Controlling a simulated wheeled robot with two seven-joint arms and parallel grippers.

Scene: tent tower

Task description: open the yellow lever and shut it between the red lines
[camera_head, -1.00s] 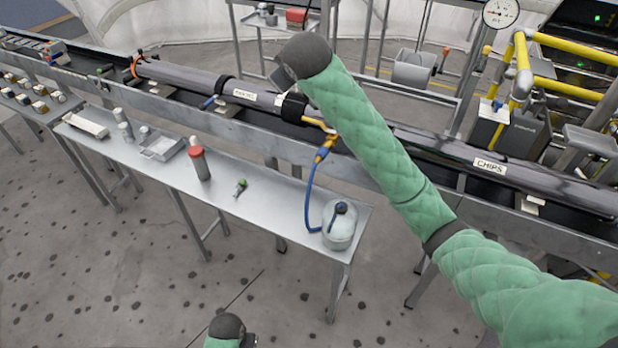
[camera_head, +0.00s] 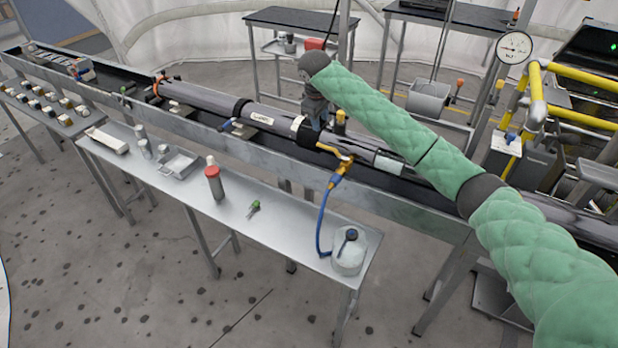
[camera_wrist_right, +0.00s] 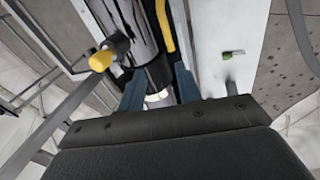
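The yellow lever (camera_head: 334,152) sits on the dark pipe, close to the black collar (camera_head: 306,136). A yellow bar (camera_wrist_right: 164,24), which looks like this lever, runs along the pipe in the right wrist view. My right gripper (camera_head: 315,122) points down over the pipe beside the lever. Its two fingers (camera_wrist_right: 159,85) are apart, with the dark pipe and a pale ring seen between them. The gripper does not hold the lever. I cannot make out the red lines. My left gripper is out of view.
A yellow knob (camera_head: 340,117) stands up behind the pipe, near my right gripper; it also shows in the right wrist view (camera_wrist_right: 101,61). A blue hose (camera_head: 322,215) runs from the lever to a jar (camera_head: 349,257) on the metal bench (camera_head: 290,225).

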